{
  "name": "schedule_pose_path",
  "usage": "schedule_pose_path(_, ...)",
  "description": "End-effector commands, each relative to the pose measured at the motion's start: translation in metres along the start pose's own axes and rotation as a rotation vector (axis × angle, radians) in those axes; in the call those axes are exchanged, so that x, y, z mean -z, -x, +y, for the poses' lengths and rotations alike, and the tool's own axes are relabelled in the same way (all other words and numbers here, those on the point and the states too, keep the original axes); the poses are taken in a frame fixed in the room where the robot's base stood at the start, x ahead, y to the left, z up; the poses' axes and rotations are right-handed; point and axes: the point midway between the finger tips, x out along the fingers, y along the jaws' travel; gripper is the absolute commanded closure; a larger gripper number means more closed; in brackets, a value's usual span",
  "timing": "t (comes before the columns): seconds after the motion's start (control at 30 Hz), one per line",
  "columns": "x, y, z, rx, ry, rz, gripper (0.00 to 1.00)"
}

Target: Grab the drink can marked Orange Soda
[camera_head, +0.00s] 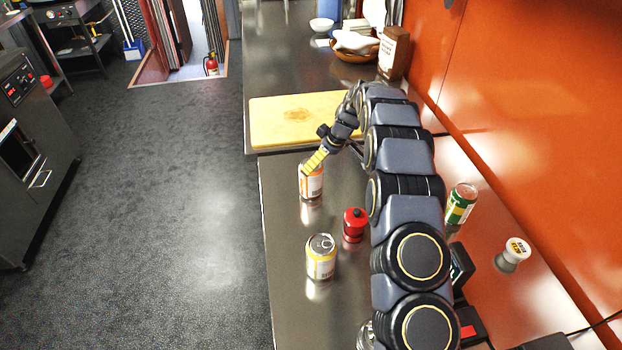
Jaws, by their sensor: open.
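An orange and white can (314,186) stands upright on the steel counter, near its left edge and just in front of the cutting board. Its label is too small to read; its orange colour fits Orange Soda. My gripper (308,169) is open, with its yellow striped finger across the upper part of this can. I cannot tell whether it touches the can, and the other finger is not clearly visible. A yellow and white can (320,260) stands nearer, and a green can (461,205) stands to the right of my arm.
A small red mill (354,226) stands between the orange and yellow cans and my arm. A wooden cutting board (275,117) lies behind. A white-topped shaker (514,252) is at the right. A bowl (356,56) and brown box (394,52) stand farther back. Open floor lies left.

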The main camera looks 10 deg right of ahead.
Motion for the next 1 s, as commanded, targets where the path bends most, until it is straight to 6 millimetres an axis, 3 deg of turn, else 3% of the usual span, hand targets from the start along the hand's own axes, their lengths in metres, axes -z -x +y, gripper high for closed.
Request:
schedule_pose_path(0.53,0.006,-0.062,-0.006,0.003,-0.002,-0.002,0.0)
schedule_pose_path(0.8,0.007,-0.066,-0.006,0.001,-0.002,0.0,0.0)
schedule_pose_path(0.83,0.007,-0.066,-0.006,0.001,-0.002,0.0,0.09)
schedule_pose_path(0.97,0.007,-0.066,-0.006,0.001,-0.001,0.0,0.62)
schedule_pose_path(1.0,0.007,-0.066,-0.006,0.001,-0.001,0.0,0.64)
